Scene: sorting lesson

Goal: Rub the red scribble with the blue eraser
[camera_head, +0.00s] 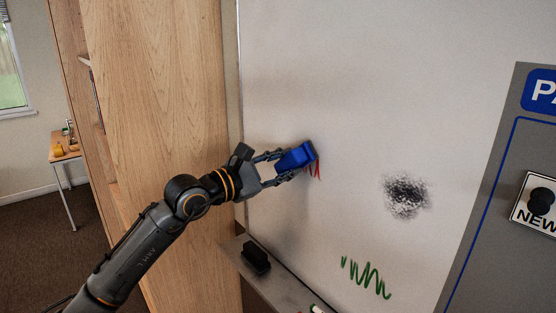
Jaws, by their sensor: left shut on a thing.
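The blue eraser (297,156) is held up at the whiteboard (330,60), near its left side. My left gripper (284,163) is shut on the blue eraser, with a finger on either side of it. The red scribble (316,170) shows only as a few red strokes at the right and lower edge of the eraser; the rest is hidden or not visible. The eraser appears to be against the board or very close to it; I cannot tell which. My right gripper is not in view.
A black smudge (406,195) and a green scribble (366,279) are on the board to the right. A black eraser (256,257) lies on the ledge (275,283) below. A wooden cabinet (165,120) stands left of the board, a grey panel (500,220) right.

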